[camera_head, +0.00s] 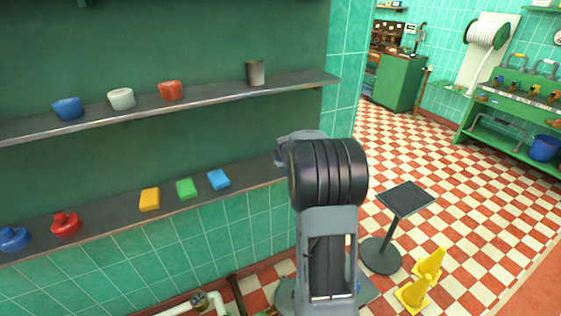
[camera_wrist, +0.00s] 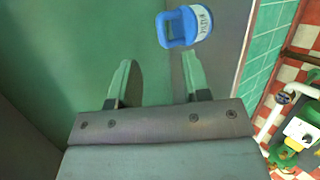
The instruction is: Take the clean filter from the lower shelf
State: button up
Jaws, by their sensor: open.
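In the wrist view, a blue item (camera_wrist: 185,27) with an open squarish loop and a white lettered label is on the grey lower shelf (camera_wrist: 222,55). It may be the clean filter; I cannot read the label surely. My gripper (camera_wrist: 156,60) is open and empty, its two green-tinted fingers pointing toward the item, which lies ahead, beyond the right finger and apart from it. In the head view, my arm hides the right end of the lower shelf (camera_head: 108,223) and the jaws. That shelf bears yellow (camera_head: 149,199), green (camera_head: 186,188) and blue (camera_head: 218,179) blocks.
Red (camera_head: 66,223) and blue (camera_head: 13,238) knobbed items stand on the lower shelf's left. The upper shelf (camera_head: 205,101) holds several cups. A black-topped stand (camera_head: 406,198) and yellow cones (camera_head: 425,280) are right of my arm. Checkered floor beyond is open.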

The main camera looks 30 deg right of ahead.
jog(key=shift+p+x, duration=1)
jog(key=shift+x, duration=3.1)
jog(key=shift+a+f, duration=0.1)
jog(key=shift+a, duration=0.05)
jog(key=shift+c, duration=0.2)
grip_shut()
